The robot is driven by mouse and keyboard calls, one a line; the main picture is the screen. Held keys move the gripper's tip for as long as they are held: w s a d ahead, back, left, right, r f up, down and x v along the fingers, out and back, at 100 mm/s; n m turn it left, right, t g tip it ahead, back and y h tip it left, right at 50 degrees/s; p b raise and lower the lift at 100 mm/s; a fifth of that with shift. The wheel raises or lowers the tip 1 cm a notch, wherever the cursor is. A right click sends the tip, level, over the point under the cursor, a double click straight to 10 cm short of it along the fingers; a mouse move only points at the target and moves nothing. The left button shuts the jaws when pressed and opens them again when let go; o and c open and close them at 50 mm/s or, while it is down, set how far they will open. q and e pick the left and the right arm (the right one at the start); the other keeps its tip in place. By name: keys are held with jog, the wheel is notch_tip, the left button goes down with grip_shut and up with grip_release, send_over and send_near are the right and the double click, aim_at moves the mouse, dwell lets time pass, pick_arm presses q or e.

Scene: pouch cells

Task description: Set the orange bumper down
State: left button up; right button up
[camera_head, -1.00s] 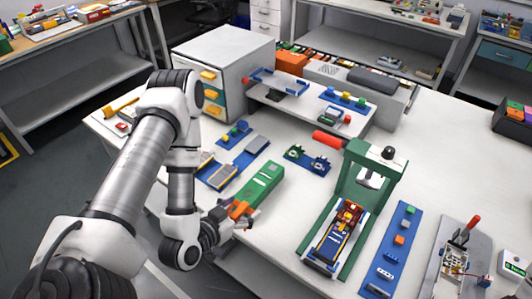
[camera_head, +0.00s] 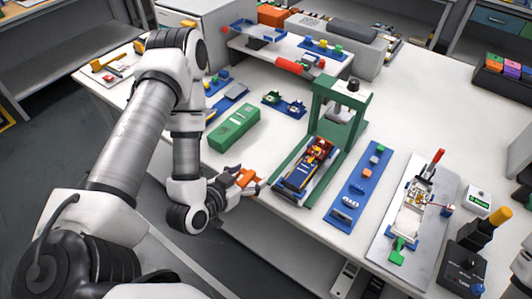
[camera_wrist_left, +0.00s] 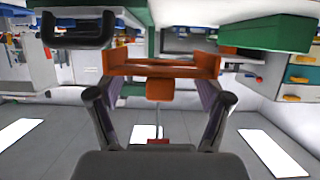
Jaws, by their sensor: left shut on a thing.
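The orange bumper (camera_head: 246,177) is held in the jaws of my left gripper (camera_head: 235,183), at the table's front edge. In the left wrist view the bumper (camera_wrist_left: 160,65) spans crosswise between the two fingers of my left gripper (camera_wrist_left: 160,95). Whether its underside touches anything cannot be told. The bumper is just left of the green press (camera_head: 320,100), in which a small blue, orange and yellow car (camera_head: 308,165) sits. My right gripper is not in view.
A green block (camera_head: 234,127) lies behind the gripper; it also shows in the left wrist view (camera_wrist_left: 265,33). A blue strip with small parts (camera_head: 358,185) and a grey fixture plate (camera_head: 405,215) lie right of the press. The tabletop between block and press is clear.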

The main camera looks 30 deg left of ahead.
aim_at(257, 160)
pick_arm(q)
jog(key=w+a+b, duration=0.1)
jog(key=w+b, duration=0.1)
jog(key=w+a+f+b, duration=0.1)
jog(key=w+b, duration=0.1)
jog(key=b, duration=0.1)
jog(key=w+a+f+b, duration=0.1)
jog(key=w+b, duration=0.1)
jog(key=w, duration=0.1)
jog(key=shift+a+b, duration=0.15)
jog(key=shift+b, duration=0.15)
jog(key=shift+w+a+r+p, duration=0.3)
jog(key=shift+w+r+p, duration=0.3)
jog(key=shift+w+p, duration=0.35)
jog(key=shift+w+a+f, duration=0.15)
jog(key=shift+w+a, duration=0.05)
jog(key=shift+w, duration=0.4)
jog(key=shift+w+a+f, duration=0.15)
jog(key=shift+w+a, duration=0.05)
jog(key=shift+w, duration=0.35)
notch_tip(257, 160, down, 4)
jog(key=shift+w+a+r, duration=0.15)
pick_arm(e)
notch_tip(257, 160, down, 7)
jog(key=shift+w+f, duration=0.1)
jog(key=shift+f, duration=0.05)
pick_arm(q)
jog(key=o, duration=0.9)
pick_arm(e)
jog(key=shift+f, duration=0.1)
